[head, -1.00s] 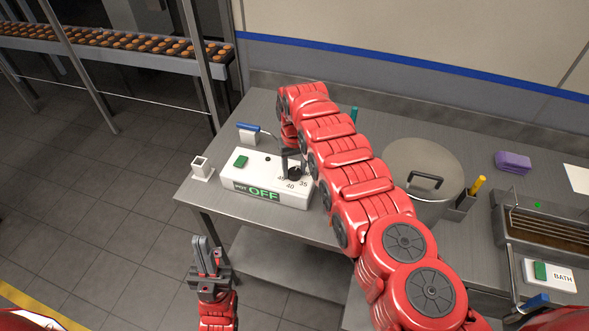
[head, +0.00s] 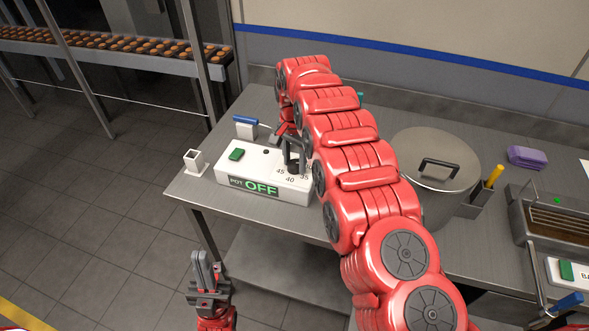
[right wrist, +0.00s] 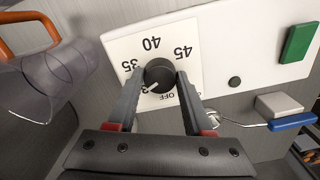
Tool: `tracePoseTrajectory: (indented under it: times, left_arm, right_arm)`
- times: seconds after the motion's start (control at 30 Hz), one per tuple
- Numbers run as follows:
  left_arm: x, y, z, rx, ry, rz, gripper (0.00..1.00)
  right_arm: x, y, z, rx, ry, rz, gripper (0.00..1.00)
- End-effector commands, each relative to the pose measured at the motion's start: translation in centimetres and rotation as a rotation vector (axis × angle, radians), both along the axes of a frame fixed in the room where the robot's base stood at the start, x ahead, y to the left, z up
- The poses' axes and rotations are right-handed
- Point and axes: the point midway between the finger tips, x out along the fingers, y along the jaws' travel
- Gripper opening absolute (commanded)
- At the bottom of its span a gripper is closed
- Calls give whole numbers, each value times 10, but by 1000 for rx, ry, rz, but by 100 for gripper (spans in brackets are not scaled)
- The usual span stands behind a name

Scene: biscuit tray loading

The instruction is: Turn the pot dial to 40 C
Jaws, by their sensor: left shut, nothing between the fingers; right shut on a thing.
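The black pot dial (right wrist: 158,75) sits on a white scale plate with 35, 40, 45 and OFF marks. Its white pointer line points down-left in the right wrist view, toward a partly hidden mark between 35 and OFF, not at 40. My right gripper (right wrist: 160,80) is shut on the dial, one finger on each side. In the head view the white pot control box (head: 264,178) shows POT OFF in green, and my right gripper (head: 292,155) is at its right end. My left gripper (head: 203,270) is shut and empty, in front of the table.
The box has a green button (head: 236,154). A blue-handled item (head: 245,126) lies behind it, and a small square holder (head: 195,161) stands to its left. A lidded steel pot (head: 433,170) stands right of my right arm. A purple block (head: 527,157) lies further right.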

Motion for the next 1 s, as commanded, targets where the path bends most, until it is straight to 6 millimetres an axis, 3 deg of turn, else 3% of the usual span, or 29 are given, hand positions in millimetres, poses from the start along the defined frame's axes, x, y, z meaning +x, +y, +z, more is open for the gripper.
tracePoseTrajectory:
  times: [0.1,0.4,1.0]
  left_arm:
    - [0,0,-20,0,0,0,0]
    - [0,0,-44,0,0,0,0]
    - [0,0,-44,0,0,0,0]
  right_arm:
    - [2,2,-4,3,-7,-106,0]
    - [1,1,-3,2,-5,-392,0]
    - [1,0,2,1,-3,-962,0]
